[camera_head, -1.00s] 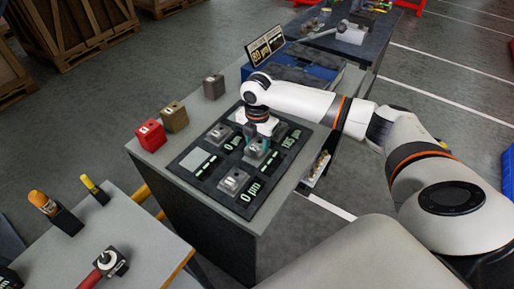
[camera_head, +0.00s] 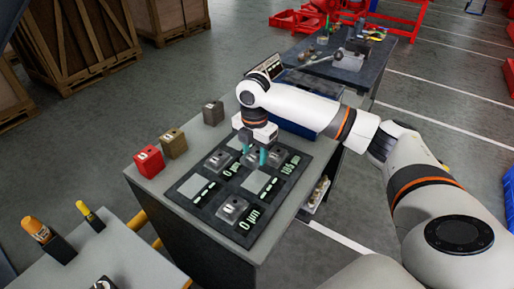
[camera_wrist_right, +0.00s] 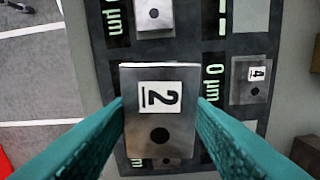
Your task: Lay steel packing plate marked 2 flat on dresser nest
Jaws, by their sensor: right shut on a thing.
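The steel packing plate marked 2 (camera_wrist_right: 158,98) is a grey block with a white label and a dark round hole. In the wrist view it sits between the teal fingers of my right gripper (camera_wrist_right: 160,108), which is shut on it. It looks larger than the plate marked 4 (camera_wrist_right: 250,80), so it is held above the black mat (camera_head: 213,208). In the head view my right gripper (camera_head: 252,156) points down over the far part of the mat. My left gripper is out of view.
Other grey plates sit on the mat, one at the front (camera_head: 232,208). Green readouts are beside the places. A red block (camera_head: 149,160), an olive block (camera_head: 173,145) and a brown-grey block (camera_head: 213,113) line the bench's left edge. A blue box (camera_head: 310,110) stands behind.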

